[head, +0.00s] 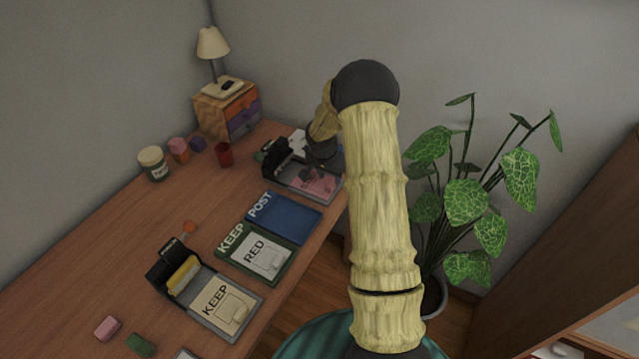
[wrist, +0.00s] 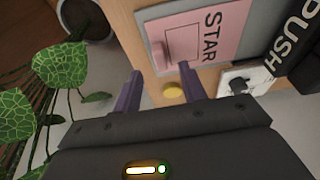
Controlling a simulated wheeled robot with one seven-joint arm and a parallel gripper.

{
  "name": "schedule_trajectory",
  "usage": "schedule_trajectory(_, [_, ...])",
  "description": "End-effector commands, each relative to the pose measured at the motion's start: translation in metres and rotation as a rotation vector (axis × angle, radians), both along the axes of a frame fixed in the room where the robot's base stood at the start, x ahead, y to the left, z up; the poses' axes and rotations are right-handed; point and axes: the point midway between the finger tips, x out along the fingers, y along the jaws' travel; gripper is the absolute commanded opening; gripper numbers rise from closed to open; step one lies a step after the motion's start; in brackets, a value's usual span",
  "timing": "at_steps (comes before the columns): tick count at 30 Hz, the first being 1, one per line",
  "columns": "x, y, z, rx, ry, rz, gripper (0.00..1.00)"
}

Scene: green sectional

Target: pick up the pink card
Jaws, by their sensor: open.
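The pink card (wrist: 205,22) lies in a grey tray (wrist: 150,50) in the wrist view, with dark letters reading "STAR" in part. A small raised pink tab stands on it. In the head view the pink card (head: 316,182) lies in the tray at the far right of the desk, partly behind my arm. My gripper (wrist: 160,80) is open, its two purple fingers apart and pointing toward the tray's near edge. No card is between them.
A black block lettered "PUSH" (wrist: 298,45) and a white plate with a dark knob (wrist: 240,82) are right of the card in the wrist view. A leafy plant (head: 465,200) stands beside the desk.

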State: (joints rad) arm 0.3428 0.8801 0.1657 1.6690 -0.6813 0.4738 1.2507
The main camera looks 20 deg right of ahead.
Motion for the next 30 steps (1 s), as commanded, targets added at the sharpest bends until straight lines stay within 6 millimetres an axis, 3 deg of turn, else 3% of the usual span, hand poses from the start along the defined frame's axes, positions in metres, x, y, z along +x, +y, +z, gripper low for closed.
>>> schedule_trajectory(8, [0.000, 0.000, -0.001, 0.000, 0.000, 0.000, 0.42])
schedule_trajectory(21, [0.009, -0.012, -0.046, 0.001, 0.001, 0.000, 0.42])
schedule_trajectory(30, [0.009, -0.012, -0.049, 0.000, 0.000, 0.000, 0.42])
